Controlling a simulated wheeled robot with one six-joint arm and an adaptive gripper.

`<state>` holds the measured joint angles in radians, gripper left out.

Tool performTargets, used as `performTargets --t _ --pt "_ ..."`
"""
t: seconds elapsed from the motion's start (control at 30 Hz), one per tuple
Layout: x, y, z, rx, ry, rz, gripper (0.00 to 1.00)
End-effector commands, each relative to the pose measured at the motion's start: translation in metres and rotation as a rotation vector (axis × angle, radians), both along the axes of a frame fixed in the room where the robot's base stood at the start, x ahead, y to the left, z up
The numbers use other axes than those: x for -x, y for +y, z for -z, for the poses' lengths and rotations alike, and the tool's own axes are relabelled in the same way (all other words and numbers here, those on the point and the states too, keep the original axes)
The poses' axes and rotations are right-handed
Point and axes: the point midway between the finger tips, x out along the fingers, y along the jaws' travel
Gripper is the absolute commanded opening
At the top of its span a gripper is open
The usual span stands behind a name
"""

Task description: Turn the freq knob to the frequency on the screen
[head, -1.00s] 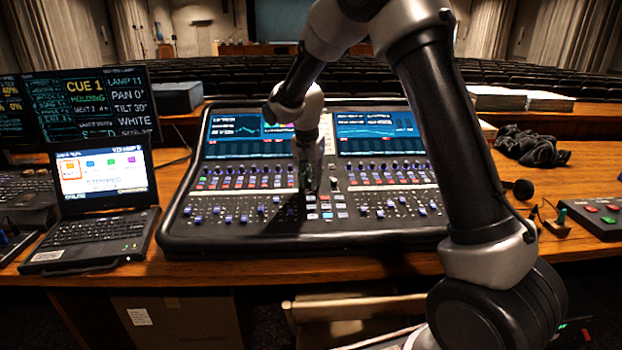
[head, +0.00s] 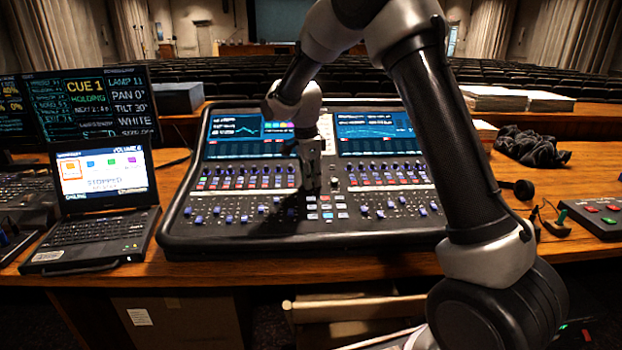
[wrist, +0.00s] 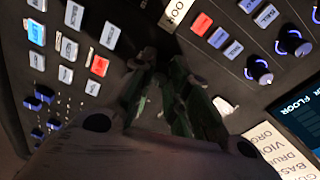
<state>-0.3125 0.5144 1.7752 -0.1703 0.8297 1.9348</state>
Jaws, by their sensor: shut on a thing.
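The mixing desk (head: 190,228) stands on the wooden table, with a left screen (head: 235,150) and a right screen (head: 375,150). Their small text is too fine to read in the head view. My gripper (head: 312,186) points down at the middle of the desk, just below the gap between the screens.
Blue-capped knobs (wrist: 258,70) and lit buttons (wrist: 100,66) lie close around the fingers. A laptop (head: 100,200) and a cue monitor (head: 85,105) stand to the left. A black cloth (head: 530,147) and a button box (head: 595,215) lie to the right.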

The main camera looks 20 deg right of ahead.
Motion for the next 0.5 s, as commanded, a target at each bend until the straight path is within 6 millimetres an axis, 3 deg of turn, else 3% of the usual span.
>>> performTargets --t 0.5 --pt "-0.0020 -0.0006 -0.0016 -0.006 -0.007 0.064 0.00"
